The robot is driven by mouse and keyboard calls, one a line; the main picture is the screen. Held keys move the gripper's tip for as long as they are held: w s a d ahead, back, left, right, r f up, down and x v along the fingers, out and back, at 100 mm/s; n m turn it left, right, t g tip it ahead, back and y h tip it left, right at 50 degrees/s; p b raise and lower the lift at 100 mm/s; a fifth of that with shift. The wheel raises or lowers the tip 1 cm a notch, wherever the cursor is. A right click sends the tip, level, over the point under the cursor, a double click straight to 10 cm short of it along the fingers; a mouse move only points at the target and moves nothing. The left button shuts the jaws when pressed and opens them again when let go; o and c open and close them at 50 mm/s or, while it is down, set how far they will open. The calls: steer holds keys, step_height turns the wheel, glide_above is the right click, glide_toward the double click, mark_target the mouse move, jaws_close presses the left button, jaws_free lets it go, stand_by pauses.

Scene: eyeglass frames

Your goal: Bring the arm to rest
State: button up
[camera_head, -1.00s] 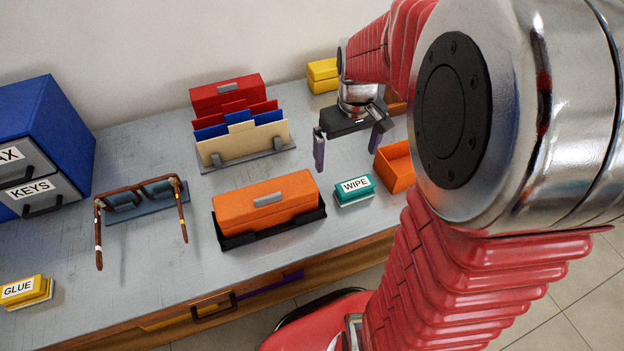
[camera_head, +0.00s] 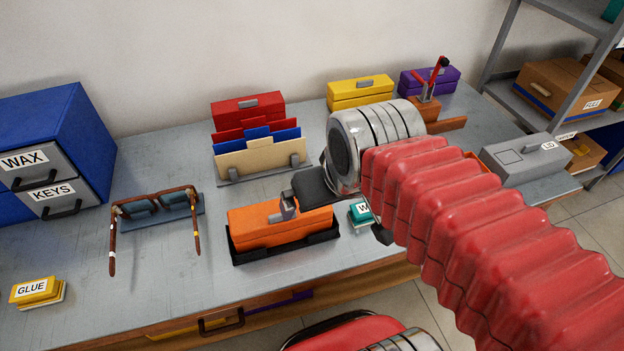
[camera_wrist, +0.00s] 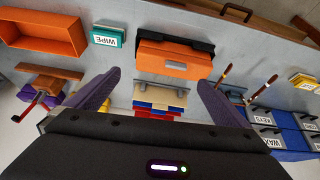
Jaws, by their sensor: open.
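My gripper (camera_head: 335,222) hangs over the grey worktop, with one finger in front of the orange case (camera_head: 268,226) and the other to the right of the teal WIPE block (camera_head: 361,213). In the wrist view its two purple-grey fingers (camera_wrist: 155,88) stand wide apart with nothing between them. My red ribbed arm crosses the right side of the head view and covers part of the table. The arm hides part of the WIPE block in the head view; it shows whole in the wrist view (camera_wrist: 108,37).
Brown glasses (camera_head: 154,200) sit on a grey-blue rest at left, near the blue cabinet (camera_head: 80,130) and GLUE block (camera_head: 36,291). A file holder (camera_head: 260,165) and red, yellow and purple cases line the back. An orange tray (camera_wrist: 45,35) lies beside the WIPE block.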

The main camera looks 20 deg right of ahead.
steer(key=shift+s+a+r, duration=0.1)
steer(key=shift+s+a, duration=0.3)
steer(key=shift+s, duration=0.2)
